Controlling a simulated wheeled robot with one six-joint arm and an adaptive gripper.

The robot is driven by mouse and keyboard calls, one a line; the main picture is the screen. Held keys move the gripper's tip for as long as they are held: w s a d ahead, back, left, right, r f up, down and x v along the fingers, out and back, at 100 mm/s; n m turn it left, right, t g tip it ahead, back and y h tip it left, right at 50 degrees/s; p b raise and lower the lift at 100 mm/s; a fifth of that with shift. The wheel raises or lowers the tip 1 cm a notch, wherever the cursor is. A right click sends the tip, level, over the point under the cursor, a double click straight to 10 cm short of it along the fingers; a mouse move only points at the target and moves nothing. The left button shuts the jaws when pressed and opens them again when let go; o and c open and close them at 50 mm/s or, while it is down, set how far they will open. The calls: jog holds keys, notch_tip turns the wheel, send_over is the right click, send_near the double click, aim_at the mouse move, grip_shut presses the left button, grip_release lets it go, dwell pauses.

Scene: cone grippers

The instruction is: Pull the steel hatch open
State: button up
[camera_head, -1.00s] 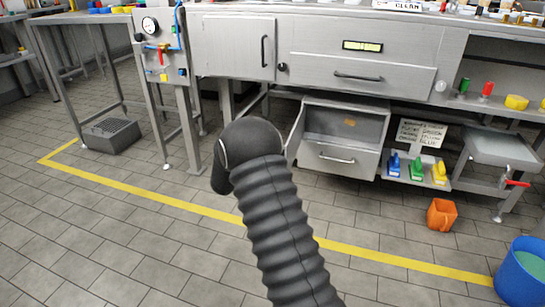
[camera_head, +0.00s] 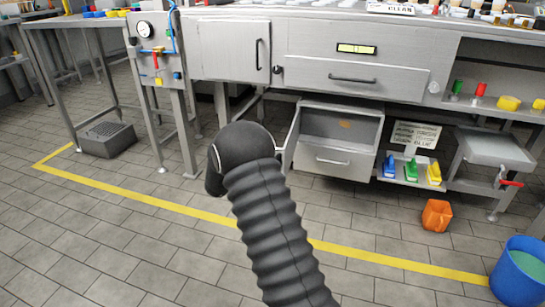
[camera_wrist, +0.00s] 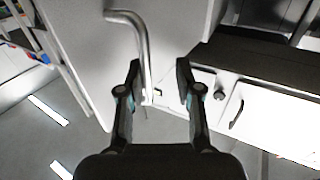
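The steel hatch (camera_head: 229,50) is a flat grey door with a vertical bar handle (camera_head: 258,54) at upper left of the bench front; it looks closed. In the head view my dark arm rises in front of the bench and hides my gripper. In the wrist view my gripper (camera_wrist: 158,68) has its two fingers apart. A curved metal bar handle (camera_wrist: 138,38) on a large pale panel (camera_wrist: 78,45) runs down toward the gap, close to the left finger. I cannot tell whether it is between the fingers or beyond them, nor whether it touches.
A round knob (camera_head: 277,70) and a wide drawer (camera_head: 355,78) are right of the hatch. Below, an open drawer (camera_head: 333,162) juts out. An orange container (camera_head: 437,215) and a blue bucket (camera_head: 520,275) stand at right. The tiled floor (camera_head: 100,225) in front is clear.

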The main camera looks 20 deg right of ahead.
jog(key=v, duration=1.2)
